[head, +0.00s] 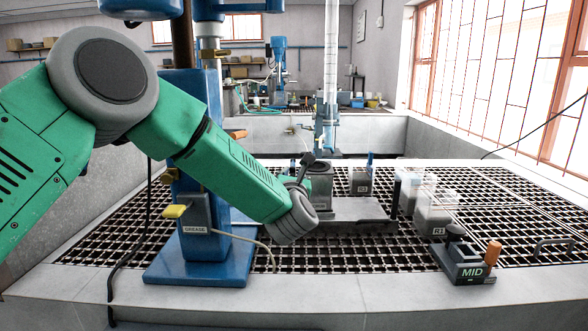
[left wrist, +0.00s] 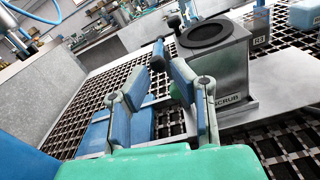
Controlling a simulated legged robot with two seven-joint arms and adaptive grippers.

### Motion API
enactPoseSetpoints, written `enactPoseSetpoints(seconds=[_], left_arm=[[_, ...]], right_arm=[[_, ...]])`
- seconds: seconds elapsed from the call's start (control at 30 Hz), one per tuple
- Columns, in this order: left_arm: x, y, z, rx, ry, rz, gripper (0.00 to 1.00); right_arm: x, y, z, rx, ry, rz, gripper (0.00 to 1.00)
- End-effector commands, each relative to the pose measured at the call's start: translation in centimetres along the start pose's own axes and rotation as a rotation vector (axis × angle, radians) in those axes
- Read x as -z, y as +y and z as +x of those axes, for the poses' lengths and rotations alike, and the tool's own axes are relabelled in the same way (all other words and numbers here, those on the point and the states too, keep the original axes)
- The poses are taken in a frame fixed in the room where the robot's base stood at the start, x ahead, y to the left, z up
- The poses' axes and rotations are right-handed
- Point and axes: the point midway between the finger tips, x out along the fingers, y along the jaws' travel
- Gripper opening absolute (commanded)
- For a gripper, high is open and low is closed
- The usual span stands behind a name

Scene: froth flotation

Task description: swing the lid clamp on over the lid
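The grey scrub cell (left wrist: 229,75), labelled SCRUB, has a round dark-topped lid (left wrist: 204,35); in the head view the cell (head: 320,190) is partly behind my left arm. My left gripper (left wrist: 161,72) is open in the left wrist view, its blue-padded fingers apart, beside the cell's left side. A short upright dark-ended piece (left wrist: 158,52), probably the lid clamp's handle, shows just beyond the gap between the fingertips; I cannot tell if they touch it. My right gripper is out of view.
A blue stand (head: 200,245) labelled GREASE is left of the cell. Clear tubs, one labelled R1 (head: 436,212), and a black MID switch box (head: 466,262) with an orange lever stand to the right. Front and right grating (head: 370,258) is mostly free.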

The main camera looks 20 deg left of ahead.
Motion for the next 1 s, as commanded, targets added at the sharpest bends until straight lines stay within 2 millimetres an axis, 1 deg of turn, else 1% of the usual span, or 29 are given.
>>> enactPoseSetpoints(seconds=[0.03, 0.1, 0.2, 0.33, 0.47, 0.67, 0.7, 0.73, 0.77, 0.93, 1.0], left_arm=[[0.0, 0.0, 1.0, -0.002, -0.001, 0.001, 0.20], [-0.1, 0.0, 2.1, -0.002, -0.003, 0.000, 0.20], [-0.1, -0.1, 3.3, -0.001, 0.000, 0.001, 0.20], [-0.1, -0.1, 4.3, 0.001, 0.000, 0.001, 0.20], [-0.1, -0.1, 4.7, 0.001, 0.000, 0.001, 0.20], [-0.1, -0.1, 4.7, 0.001, 0.000, 0.001, 0.20], [-0.1, -0.1, 4.7, 0.001, 0.000, 0.001, 0.17], [-0.1, -0.1, 4.7, 0.001, 0.000, 0.001, 0.06], [-0.1, -0.1, 4.7, 0.001, 0.000, 0.001, 0.00], [0.0, -0.1, 4.7, 0.001, 0.001, 0.001, 0.00], [0.1, 0.0, 4.8, 0.007, 0.000, 0.001, 0.00]], right_arm=[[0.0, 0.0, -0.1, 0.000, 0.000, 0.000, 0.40], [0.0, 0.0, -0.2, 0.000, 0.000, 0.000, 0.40], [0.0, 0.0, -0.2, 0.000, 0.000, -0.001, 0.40], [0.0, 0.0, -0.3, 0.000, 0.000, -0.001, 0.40], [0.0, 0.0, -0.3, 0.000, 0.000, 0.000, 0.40], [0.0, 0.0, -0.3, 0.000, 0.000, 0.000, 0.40], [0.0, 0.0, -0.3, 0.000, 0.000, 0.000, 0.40], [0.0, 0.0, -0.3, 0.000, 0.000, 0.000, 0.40], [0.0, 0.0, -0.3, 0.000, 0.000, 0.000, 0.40], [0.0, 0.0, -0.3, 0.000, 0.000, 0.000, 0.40], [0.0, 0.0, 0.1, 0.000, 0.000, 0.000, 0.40]])
